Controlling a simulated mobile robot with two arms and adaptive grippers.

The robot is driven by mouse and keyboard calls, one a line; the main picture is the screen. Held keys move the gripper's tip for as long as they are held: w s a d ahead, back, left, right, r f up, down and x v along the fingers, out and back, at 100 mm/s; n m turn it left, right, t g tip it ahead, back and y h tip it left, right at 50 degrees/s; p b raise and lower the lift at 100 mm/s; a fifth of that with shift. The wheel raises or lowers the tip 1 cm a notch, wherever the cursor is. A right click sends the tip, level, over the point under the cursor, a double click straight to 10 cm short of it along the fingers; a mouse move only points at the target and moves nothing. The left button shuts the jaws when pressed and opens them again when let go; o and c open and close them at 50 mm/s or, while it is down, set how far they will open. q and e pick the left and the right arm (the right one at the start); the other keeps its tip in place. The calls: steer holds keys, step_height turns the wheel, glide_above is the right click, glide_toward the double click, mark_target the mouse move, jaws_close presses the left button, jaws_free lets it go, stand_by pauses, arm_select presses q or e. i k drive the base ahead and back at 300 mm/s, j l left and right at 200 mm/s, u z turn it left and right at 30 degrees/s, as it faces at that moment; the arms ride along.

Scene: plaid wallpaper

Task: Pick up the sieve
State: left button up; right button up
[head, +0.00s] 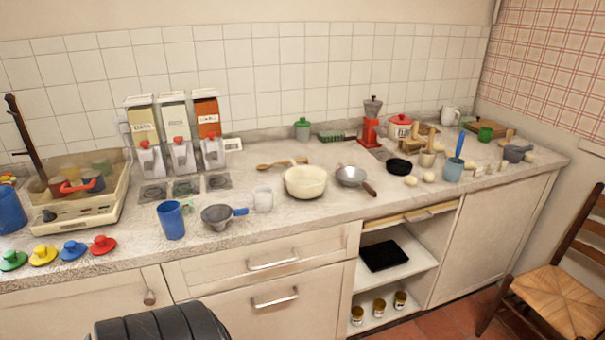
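A round grey bowl-shaped utensil with a blue handle (217,217) rests on the counter near its front edge, left of centre in the head view. Its handle points right. A second round grey vessel with a brown handle (350,175) lies farther right, its handle pointing to the lower right. Both look like a sieve or small pan; mesh is too small to make out, so I cannot tell for sure which is the sieve. Neither of my grippers shows in this view.
A blue mug (171,221) stands just left of the blue-handled utensil, and a pale cup (263,200) stands at its handle end. A cream bowl (305,182) sits between the two utensils. Coloured knobbed lids (72,250) line the left front. A chair (562,290) stands right.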

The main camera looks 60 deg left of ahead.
mark_target(350, 176)
steer(key=u, duration=1.45)
